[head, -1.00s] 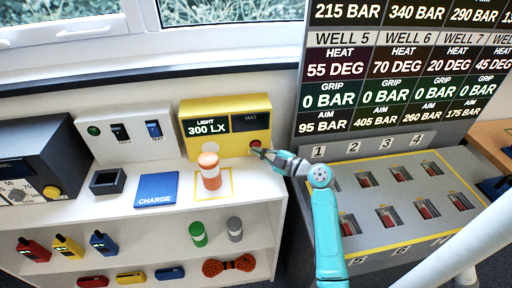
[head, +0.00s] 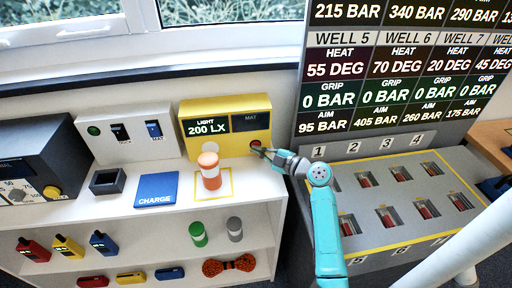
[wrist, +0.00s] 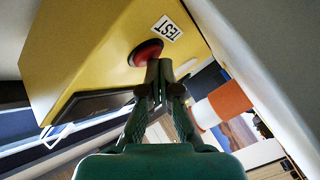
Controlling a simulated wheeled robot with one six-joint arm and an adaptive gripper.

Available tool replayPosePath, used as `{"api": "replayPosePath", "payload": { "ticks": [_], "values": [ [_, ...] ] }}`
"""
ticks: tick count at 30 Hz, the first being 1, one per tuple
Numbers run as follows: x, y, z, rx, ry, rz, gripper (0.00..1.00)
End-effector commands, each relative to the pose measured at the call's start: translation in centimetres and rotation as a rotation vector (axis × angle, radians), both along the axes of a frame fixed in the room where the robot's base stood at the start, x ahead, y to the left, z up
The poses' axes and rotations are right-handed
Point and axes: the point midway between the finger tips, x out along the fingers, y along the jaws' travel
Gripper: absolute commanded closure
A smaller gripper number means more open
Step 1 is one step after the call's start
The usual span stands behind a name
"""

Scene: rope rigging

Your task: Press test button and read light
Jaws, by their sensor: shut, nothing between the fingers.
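The yellow test box (head: 226,103) stands on the white shelf top. Its LIGHT display (head: 206,127) reads 200 LX, and the MAT display (head: 250,119) beside it is dark with no number. The red test button (head: 255,143) is on the box's front at the lower right. My gripper (head: 262,151) is shut, with its tips at the button. In the wrist view the shut fingertips (wrist: 159,66) are at the red button (wrist: 145,52), and seem to touch it, next to a TEST label (wrist: 166,28). An orange and white cylinder (head: 209,171) stands in front of the box.
A blue CHARGE pad (head: 157,190) and a dark square holder (head: 107,181) are left of the cylinder. Green and grey cylinders are on the shelf below. A slotted grey panel (head: 405,210) lies to the right.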

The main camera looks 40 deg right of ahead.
Motion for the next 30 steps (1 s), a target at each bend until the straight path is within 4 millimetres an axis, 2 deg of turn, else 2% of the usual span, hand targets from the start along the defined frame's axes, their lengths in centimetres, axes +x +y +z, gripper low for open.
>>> {"api": "replayPosePath", "payload": {
  "ticks": [12,23,30],
  "values": [
    [-1.5,1.0,0.0,0.000,0.000,0.000,1.00],
    [-1.6,1.1,0.0,0.000,0.000,0.000,1.00],
    [-3.1,2.0,-0.1,0.001,0.001,-0.001,1.00]
  ]
}}
